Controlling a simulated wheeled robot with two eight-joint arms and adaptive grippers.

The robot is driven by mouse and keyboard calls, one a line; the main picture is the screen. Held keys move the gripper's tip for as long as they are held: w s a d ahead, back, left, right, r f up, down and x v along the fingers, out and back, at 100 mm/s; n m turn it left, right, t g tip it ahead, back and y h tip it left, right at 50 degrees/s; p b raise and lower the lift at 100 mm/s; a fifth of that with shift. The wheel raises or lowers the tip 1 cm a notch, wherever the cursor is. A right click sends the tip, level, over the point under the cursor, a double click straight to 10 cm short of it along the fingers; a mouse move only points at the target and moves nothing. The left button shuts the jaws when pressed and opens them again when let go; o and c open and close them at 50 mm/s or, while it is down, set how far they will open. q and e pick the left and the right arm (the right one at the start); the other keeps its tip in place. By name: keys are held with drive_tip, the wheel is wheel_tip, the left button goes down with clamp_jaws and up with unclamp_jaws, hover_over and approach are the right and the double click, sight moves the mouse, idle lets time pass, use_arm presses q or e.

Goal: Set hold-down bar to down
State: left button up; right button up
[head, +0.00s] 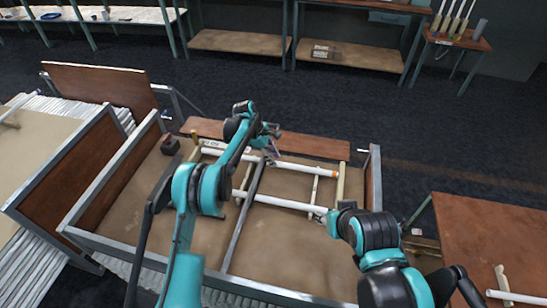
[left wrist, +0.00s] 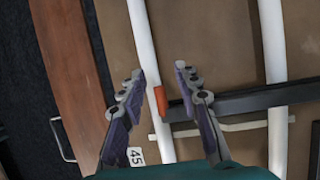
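The hold-down bar (head: 243,215) is a long dark grey bar running from the crate's front edge toward the back, across the white glass tubes (head: 290,202). I cannot tell its exact height above them. My left gripper (head: 271,148) is over its far end. In the left wrist view the bar (left wrist: 245,101) crosses over one tube (left wrist: 272,60) and ends in an orange tip (left wrist: 160,101) beside another tube (left wrist: 142,40). My left gripper (left wrist: 158,76) is open, its fingers apart on either side of that tip. My right gripper (head: 322,216) is by a tube's right end; its fingers are unclear.
The tubes lie on a wooden frame in a brown crate (head: 110,243) with metal edges. A raised wooden flap (head: 98,84) stands at the left. A brown table (head: 490,235) is at the right. Shelves stand at the back across open dark floor.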

use_arm(q)
drive_tip(key=v, duration=1.2)
drive_tip(key=s+a+r+m+t+y, duration=0.1)
drive_tip(key=s+a+r+m+t, duration=0.15)
drive_tip(key=s+a+r, duration=0.4)
drive_tip(key=s+a+r+m+t+y, duration=0.1)
drive_tip(key=s+a+r+m, duration=0.3)
drive_tip(key=s+r, duration=0.45)
drive_tip(key=s+a+f+m+t+y, duration=0.1)
drive_tip(key=s+a+f+m, duration=0.1)
drive_tip(key=s, duration=0.5)
drive_tip(key=s+a+f+m+t, duration=0.2)
drive_tip(key=s+a+m, duration=0.1)
drive_tip(key=s, duration=0.5)
drive_tip(key=s+a+f+m+t+y, duration=0.1)
drive_tip(key=s+a+f+m, duration=0.1)
drive_tip(key=s, duration=0.6)
drive_tip(key=shift+s+a+f+m+y, duration=0.2)
drive_tip(key=shift+a+f+m+y, duration=0.15)
drive_tip(key=shift+a, duration=0.5)
